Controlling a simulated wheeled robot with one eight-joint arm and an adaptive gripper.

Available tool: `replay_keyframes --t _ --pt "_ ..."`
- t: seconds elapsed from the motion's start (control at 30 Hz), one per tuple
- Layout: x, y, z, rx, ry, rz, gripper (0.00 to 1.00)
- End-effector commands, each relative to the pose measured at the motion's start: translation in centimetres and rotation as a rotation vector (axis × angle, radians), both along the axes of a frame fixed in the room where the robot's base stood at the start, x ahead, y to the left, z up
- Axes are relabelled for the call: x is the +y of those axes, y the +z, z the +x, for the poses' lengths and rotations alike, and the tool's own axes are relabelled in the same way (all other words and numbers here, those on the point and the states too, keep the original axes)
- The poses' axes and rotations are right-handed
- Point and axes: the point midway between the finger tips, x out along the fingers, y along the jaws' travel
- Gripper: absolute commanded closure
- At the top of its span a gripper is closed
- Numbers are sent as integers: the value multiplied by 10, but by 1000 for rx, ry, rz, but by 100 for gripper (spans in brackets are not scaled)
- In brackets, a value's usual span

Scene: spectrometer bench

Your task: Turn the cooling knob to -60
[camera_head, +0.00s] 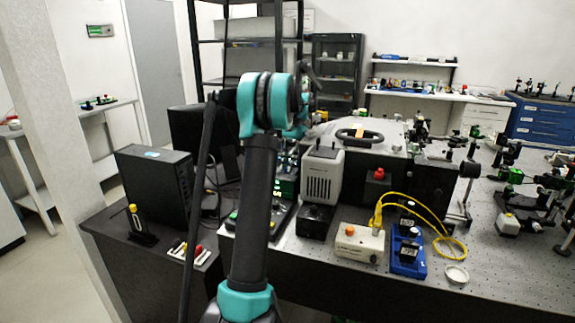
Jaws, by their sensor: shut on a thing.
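My arm rises through the middle of the view and bends at a teal joint. Its far end reaches away behind that joint, so my gripper and its fingers are hidden. A dark unit with a small lit green display (287,188) shows just right of my arm, partly covered by it; the digits are too small to read. No cooling knob can be made out; the area around the display is partly hidden by my arm. A grey vented box (322,176) stands right of the display, with a small black box (316,221) in front of it.
On the bench (420,288) are a white box with an orange button (358,243), a blue device (407,255), a yellow cable (437,224) and a white ring (457,274). A black computer case (154,188) stands left.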

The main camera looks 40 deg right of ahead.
Motion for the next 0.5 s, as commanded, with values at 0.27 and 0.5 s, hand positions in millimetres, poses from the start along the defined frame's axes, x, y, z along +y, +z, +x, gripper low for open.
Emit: replay_keyframes --t 0.27,0.5 --pt "0 0 0 -1 1 -1 77" --pt "0 0 0 -1 1 -1 61"
